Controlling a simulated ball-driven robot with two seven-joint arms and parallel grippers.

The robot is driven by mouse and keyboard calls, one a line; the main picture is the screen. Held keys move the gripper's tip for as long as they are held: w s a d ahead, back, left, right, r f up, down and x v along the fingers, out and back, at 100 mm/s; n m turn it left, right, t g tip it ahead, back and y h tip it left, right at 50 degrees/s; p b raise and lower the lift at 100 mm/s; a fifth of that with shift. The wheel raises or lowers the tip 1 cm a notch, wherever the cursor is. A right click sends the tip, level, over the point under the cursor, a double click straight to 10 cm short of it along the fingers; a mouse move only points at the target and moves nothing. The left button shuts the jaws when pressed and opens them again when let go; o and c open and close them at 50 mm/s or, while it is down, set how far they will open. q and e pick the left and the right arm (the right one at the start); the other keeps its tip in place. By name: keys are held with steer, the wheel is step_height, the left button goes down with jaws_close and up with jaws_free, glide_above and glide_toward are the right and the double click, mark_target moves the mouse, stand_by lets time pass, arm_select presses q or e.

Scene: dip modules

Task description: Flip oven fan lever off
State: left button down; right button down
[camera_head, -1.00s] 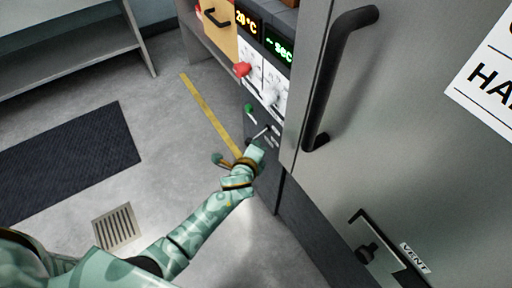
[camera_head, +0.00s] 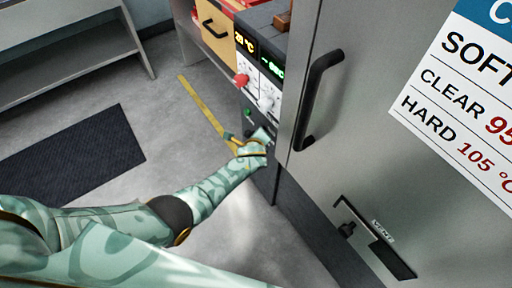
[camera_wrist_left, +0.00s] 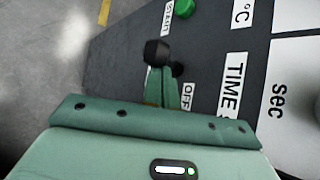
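The oven's control panel (camera_head: 257,95) is near the middle of the head view, left of the big grey door. My left gripper (camera_head: 262,138) is at its lower part and hides what lies behind it. In the left wrist view, the fingers of my left gripper (camera_wrist_left: 166,88) are close together and look shut, close to the panel by the OFF label (camera_wrist_left: 187,97). Whether the fingers touch either knob is unclear. My right gripper is not in view.
A green button (camera_wrist_left: 184,8) and a red knob (camera_head: 241,80) are on the panel. The grey door with a black handle (camera_head: 318,95) stands to the right, with a vent slider (camera_head: 347,229) below. Open floor lies left, with a dark mat (camera_head: 75,158).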

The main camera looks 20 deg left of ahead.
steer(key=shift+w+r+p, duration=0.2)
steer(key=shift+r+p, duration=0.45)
steer(key=shift+p, duration=0.05)
